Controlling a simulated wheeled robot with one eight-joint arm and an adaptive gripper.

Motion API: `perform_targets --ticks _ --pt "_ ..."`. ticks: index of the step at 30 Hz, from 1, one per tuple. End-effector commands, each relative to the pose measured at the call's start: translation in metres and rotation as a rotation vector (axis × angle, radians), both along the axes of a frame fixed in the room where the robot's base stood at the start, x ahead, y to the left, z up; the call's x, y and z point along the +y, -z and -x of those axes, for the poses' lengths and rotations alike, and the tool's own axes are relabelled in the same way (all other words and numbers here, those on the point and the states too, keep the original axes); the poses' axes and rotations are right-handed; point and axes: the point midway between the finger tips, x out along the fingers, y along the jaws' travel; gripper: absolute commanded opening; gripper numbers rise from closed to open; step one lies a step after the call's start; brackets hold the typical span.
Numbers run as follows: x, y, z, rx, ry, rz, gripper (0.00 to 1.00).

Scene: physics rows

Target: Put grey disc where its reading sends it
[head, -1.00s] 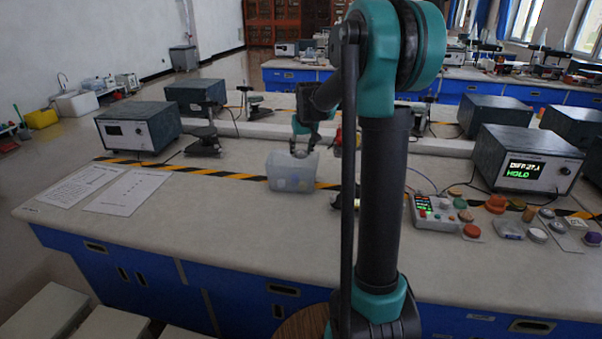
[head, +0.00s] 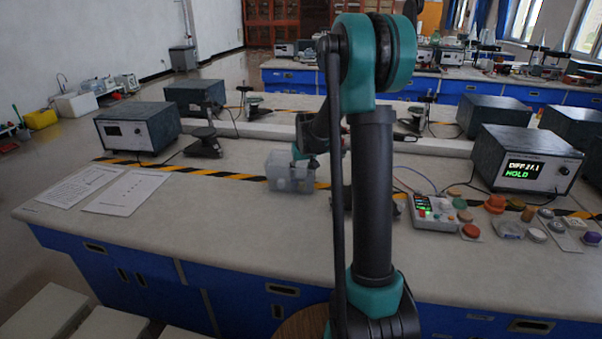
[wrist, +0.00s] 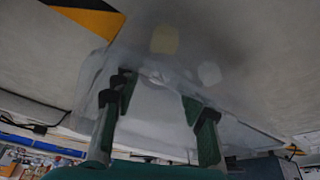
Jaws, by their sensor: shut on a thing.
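My gripper (wrist: 158,97) is low at the translucent bin (head: 282,184), with its fingertips inside or behind the clear wall; I cannot tell which. The fingers stand apart, shut on a pale thing between them, which I take for the grey disc; its outline is blurred through the plastic. In the wrist view the bin (wrist: 85,98) surrounds the fingers, and a yellowish patch and a pale patch show beyond them. The large meter (head: 525,160) at right shows a DIFF line, its digits unclear, and HOLD. A small panel (head: 436,214) with a lit green display stands before it.
Two paper sheets (head: 127,191) lie at left, by another instrument (head: 138,127). A striped tape line (head: 232,175) runs along the bench.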

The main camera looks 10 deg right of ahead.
Motion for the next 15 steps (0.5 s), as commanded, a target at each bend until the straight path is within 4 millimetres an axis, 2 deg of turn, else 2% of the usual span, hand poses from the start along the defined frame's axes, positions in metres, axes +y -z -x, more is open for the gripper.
perform_targets --ticks 8,9,11,15 --pt "0.0 0.0075 0.0003 0.0 0.0 0.0 0.18" --pt "0.0 0.008 0.0002 0.0 0.0 0.0 0.43" --pt "0.0 0.0077 0.0002 0.0 0.0 0.0 0.51" --pt "0.0 0.0075 0.0001 0.0 0.0 0.0 0.51"
